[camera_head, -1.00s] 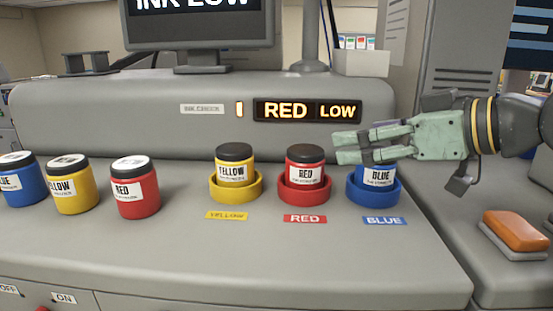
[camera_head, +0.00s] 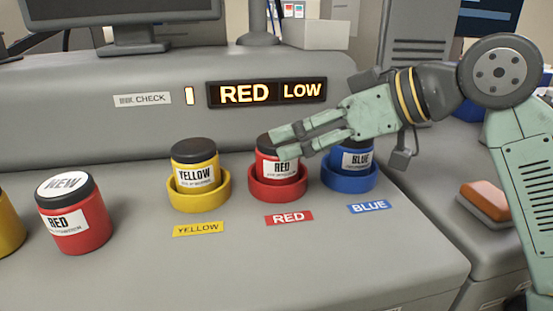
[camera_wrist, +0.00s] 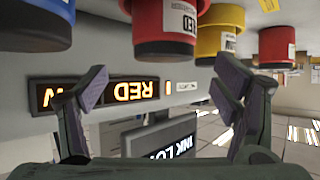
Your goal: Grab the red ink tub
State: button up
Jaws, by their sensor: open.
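One red ink tub (camera_head: 270,169) with a black lid stands upright in the red ring holder (camera_head: 279,190). Another red tub (camera_head: 78,228), its lid marked NEW, stands on the bare counter at the left. My gripper (camera_head: 284,143) is open and empty, its fingers pointing left across the top of the red tub in the holder and partly hiding its lid. In the upside-down wrist view, the holder's red tub (camera_wrist: 182,20) is beyond the open fingers (camera_wrist: 162,85). I cannot tell whether a finger touches it.
A yellow tub (camera_head: 194,168) in its holder stands left of the red one. A blue tub (camera_head: 357,160) in its holder stands close on the right, under my gripper. A panel (camera_head: 266,92) behind reads RED LOW. An orange-topped block (camera_head: 486,200) lies at the right.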

aim_at(278, 163)
jog(key=p+x, duration=0.2)
jog(key=x, duration=0.3)
jog(key=shift+s+a, duration=0.15)
jog(key=shift+a+f, duration=0.1)
jog(key=shift+f, duration=0.1)
jog(key=shift+c, duration=0.3)
jog(key=c, duration=1.3)
jog(key=shift+r, duration=0.1)
